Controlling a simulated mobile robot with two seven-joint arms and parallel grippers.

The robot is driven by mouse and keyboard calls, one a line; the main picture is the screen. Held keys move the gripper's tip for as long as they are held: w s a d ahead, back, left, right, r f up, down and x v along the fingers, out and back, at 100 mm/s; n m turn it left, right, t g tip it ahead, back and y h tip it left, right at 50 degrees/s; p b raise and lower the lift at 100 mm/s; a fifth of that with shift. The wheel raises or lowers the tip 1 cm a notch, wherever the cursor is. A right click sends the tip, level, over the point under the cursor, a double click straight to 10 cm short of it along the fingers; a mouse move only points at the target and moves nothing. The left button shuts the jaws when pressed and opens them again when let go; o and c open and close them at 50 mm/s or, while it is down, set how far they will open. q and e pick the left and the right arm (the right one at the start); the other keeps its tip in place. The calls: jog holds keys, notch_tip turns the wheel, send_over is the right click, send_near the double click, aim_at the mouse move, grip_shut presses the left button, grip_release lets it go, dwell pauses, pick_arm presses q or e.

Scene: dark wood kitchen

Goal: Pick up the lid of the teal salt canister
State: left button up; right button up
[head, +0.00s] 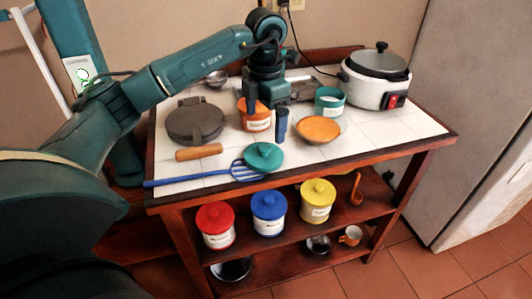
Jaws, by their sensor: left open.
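The teal lid (263,157), round with a knob on top, lies on the white tiled tabletop near its front edge, beside the head of a blue slotted turner. The teal canister (329,103) stands without a lid farther back on the right, with a pale label. My left gripper (266,112) is open and points down over the tabletop, behind the teal lid and apart from it. It is at the orange canister (256,122), partly covering it; whether they touch I cannot tell. My right gripper is not in view.
An orange-filled bowl (318,130) sits right of the gripper. A dark round waffle-iron-like pan (195,121) and the blue turner (190,180) lie left. A rice cooker (375,78) stands back right. Red, blue and yellow canisters (269,214) stand on the lower shelf. The tabletop's front right is clear.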

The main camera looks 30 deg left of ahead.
aim_at(264, 147)
pick_arm(q)
jog(key=f+p, duration=0.1)
jog(key=f, duration=0.8)
jog(key=shift+s+f, duration=0.15)
jog(key=shift+s, duration=0.05)
jog(key=c, duration=0.7)
